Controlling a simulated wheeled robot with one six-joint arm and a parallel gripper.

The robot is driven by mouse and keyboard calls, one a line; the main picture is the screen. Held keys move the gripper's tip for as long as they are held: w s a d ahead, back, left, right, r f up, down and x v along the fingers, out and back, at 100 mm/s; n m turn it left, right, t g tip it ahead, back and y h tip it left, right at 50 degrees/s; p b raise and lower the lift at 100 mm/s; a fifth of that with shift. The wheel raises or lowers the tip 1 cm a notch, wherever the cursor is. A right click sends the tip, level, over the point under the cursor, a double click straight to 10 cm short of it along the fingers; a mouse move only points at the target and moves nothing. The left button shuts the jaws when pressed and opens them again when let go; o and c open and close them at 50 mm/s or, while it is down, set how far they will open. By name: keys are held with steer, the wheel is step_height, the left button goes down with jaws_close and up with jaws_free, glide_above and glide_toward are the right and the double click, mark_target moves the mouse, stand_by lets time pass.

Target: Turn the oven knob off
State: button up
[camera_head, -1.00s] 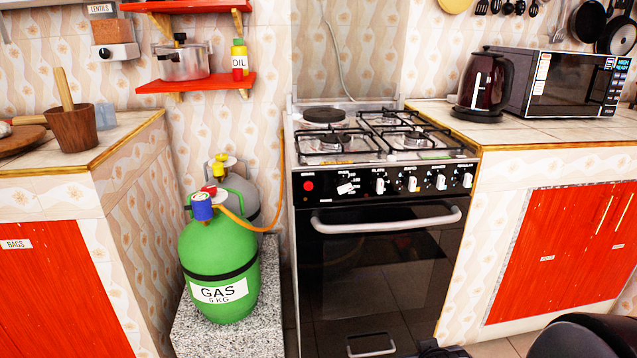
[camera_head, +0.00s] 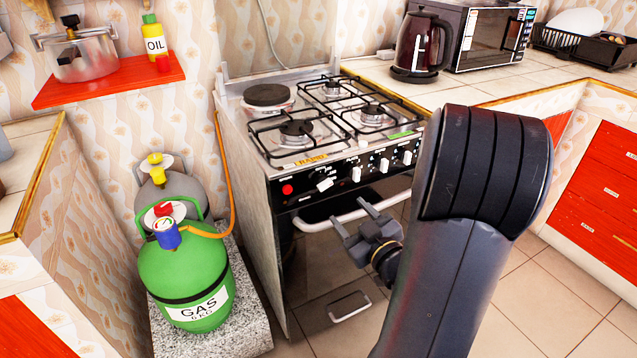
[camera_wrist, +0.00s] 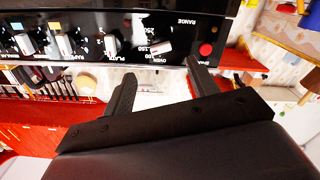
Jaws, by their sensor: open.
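The oven knob (camera_head: 325,184) is white and sits on the black front panel of the stove, just right of a red round button. It is tilted, while the other knobs stand nearly upright. In the wrist view, which is upside down, the oven knob (camera_wrist: 160,47) lies beside the printed word OVEN and temperature numbers. My gripper (camera_head: 353,211) is open and empty, in front of the oven door's handle, below and right of the knob. In the wrist view my gripper's fingers (camera_wrist: 160,69) point toward the panel, with the knob between their lines and apart from both.
The oven door handle (camera_head: 350,216) juts out below the knobs. More white knobs (camera_head: 383,164) line the panel to the right. A green gas bottle (camera_head: 186,275) with an orange hose stands left of the stove. The floor in front is clear.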

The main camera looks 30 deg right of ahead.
mark_target(324, 183)
steer(key=w, duration=1)
steer(key=shift+w+a, duration=0.15)
steer(key=shift+a, duration=0.05)
steer(key=c, duration=1)
steer(key=shift+o, duration=0.2)
